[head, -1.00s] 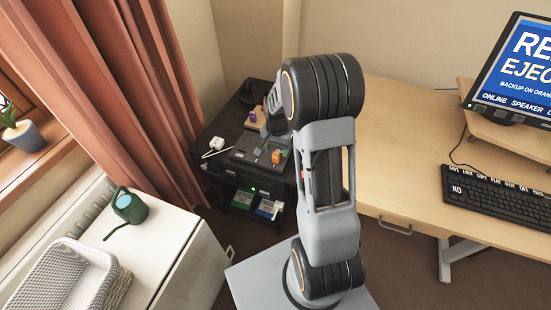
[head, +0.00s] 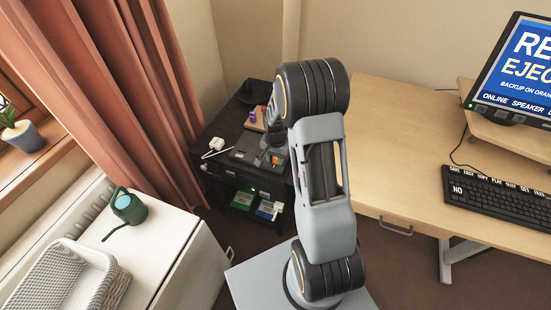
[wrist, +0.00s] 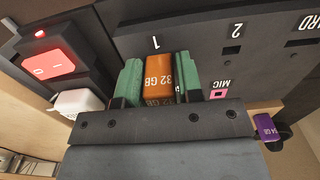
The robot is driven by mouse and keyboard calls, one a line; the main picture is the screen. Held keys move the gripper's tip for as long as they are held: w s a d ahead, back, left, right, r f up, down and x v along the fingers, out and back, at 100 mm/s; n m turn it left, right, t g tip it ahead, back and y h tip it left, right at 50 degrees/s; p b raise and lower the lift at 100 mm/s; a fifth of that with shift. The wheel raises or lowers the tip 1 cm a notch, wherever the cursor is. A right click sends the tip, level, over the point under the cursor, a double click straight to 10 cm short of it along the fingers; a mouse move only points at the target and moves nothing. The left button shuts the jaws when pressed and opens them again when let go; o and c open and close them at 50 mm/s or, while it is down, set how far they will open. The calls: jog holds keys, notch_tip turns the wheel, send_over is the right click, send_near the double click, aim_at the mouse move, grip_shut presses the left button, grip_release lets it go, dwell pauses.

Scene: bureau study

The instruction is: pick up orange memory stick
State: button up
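The orange memory stick (wrist: 159,78), marked 32 GB, stands in the slot labelled 1 of a dark grey panel (wrist: 215,55) in the wrist view. The green fingertips of my gripper (wrist: 160,84) are on either side of it, with narrow dark gaps between pads and stick. The gripper looks open around the stick, close to it. In the head view my arm reaches over the dark side table (head: 229,128), and my gripper partly hides the stick.
A red-lit switch (wrist: 47,55) and a white plug (wrist: 78,102) are left of the stick in the wrist view. A purple 64 GB stick (wrist: 267,127) is at right. The slot labelled 2 is empty. The desk (head: 385,130) stands right of the side table.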

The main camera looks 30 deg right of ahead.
jog(key=c, duration=0.5)
jog(key=shift+r, duration=0.15)
jog(key=shift+c, duration=0.2)
